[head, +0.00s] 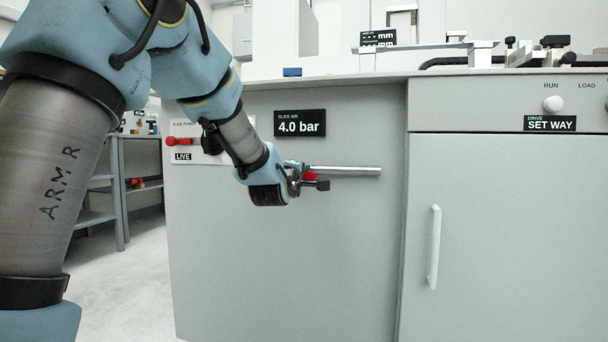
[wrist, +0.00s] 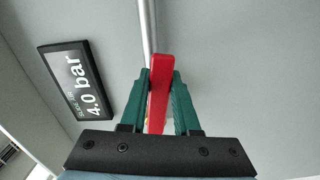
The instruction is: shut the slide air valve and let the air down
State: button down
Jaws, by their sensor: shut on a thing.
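The slide air valve's red handle (wrist: 161,88) stands between the green fingers of my gripper (wrist: 161,85) in the wrist view, and the gripper is shut on it. In the head view my gripper (head: 306,180) is at the cabinet front, with a little of the red handle (head: 310,176) showing. A metal air pipe (head: 345,171) runs level to the right from the valve. The valve body is mostly hidden by my gripper. The slide air display (head: 300,123) above reads 4.0 bar; it also shows in the wrist view (wrist: 77,82).
A red switch (head: 180,141) with a LIVE label (head: 183,156) is on the panel left of my wrist. A white door handle (head: 434,247) stands out on the cabinet at right. The DRIVE display (head: 550,123) reads SET WAY. The cabinet front below the pipe is clear.

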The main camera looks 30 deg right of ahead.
jog(key=w+a+f+m+b, duration=0.2)
jog(key=w+a+f+m, duration=0.2)
jog(key=m, duration=1.2)
jog(key=shift+w+a+f, duration=0.2)
jog(key=shift+a+f, duration=0.15)
jog(key=shift+f, duration=0.45)
jog(key=c, duration=0.6)
grip_release()
jog(key=shift+r, duration=0.1)
jog(key=shift+c, duration=0.2)
jog(key=shift+a, duration=0.1)
jog(key=p+v, duration=0.3)
jog(key=v, duration=0.7)
jog(key=shift+s+a, duration=0.25)
jog(key=shift+s, duration=0.05)
